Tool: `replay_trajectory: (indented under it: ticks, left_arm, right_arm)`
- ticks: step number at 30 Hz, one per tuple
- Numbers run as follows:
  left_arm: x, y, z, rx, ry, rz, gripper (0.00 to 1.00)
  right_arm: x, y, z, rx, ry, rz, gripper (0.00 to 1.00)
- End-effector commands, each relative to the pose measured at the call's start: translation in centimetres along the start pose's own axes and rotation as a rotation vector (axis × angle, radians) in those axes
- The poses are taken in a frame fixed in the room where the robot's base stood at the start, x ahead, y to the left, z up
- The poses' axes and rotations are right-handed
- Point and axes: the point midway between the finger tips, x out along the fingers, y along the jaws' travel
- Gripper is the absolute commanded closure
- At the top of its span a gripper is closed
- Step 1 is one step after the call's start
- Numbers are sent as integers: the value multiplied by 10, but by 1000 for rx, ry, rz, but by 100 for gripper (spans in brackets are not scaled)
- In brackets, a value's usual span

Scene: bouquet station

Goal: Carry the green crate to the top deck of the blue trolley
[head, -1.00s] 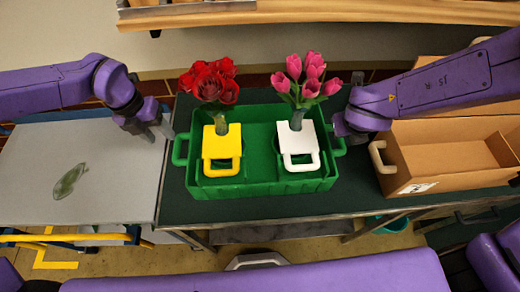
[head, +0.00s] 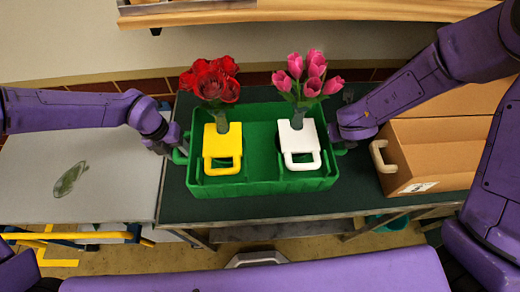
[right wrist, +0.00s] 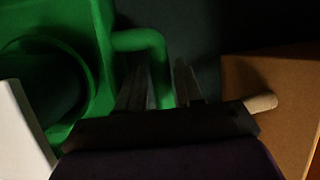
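The green crate (head: 262,188) stands on the dark green table top. It holds a yellow-handled carrier (head: 222,141) with red flowers (head: 212,80) and a white-handled carrier (head: 298,138) with pink tulips (head: 306,76). My left gripper (head: 172,146) is at the crate's left handle (head: 180,156), its fingers apart around it. My right gripper (head: 341,147) is at the right handle; in the right wrist view its open fingers (right wrist: 160,88) stand either side of that handle (right wrist: 147,40). A grey deck (head: 60,205) with blue and yellow framework below, seemingly the trolley, is at left.
A cardboard box (head: 435,155) with a pale handle stands close right of the crate. A translucent green piece (head: 70,178) lies on the grey deck. A wooden shelf (head: 300,12) runs along the back. The dark table top (head: 255,210) is bare in front of the crate.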

Motion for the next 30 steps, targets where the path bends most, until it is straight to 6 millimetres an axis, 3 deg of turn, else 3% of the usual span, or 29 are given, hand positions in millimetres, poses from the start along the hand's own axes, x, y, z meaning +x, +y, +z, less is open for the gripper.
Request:
replay_trajectory:
  ticks: [1, 3, 5, 30]
  left_arm:
    - [0, 0, 0, 0, 0, 0, 63]
    - [0, 0, 0, 0, 0, 0, 86]
    - [0, 0, 0, 1, 0, 0, 100]
    - [-1, 0, 0, 1, -1, 0, 100]
  right_arm:
    - [0, 0, 0, 0, 0, 0, 77]
    - [0, 0, 0, 0, 0, 0, 100]
    - [0, 0, 0, 0, 0, 0, 100]
    - [0, 0, 0, 1, 1, -1, 100]
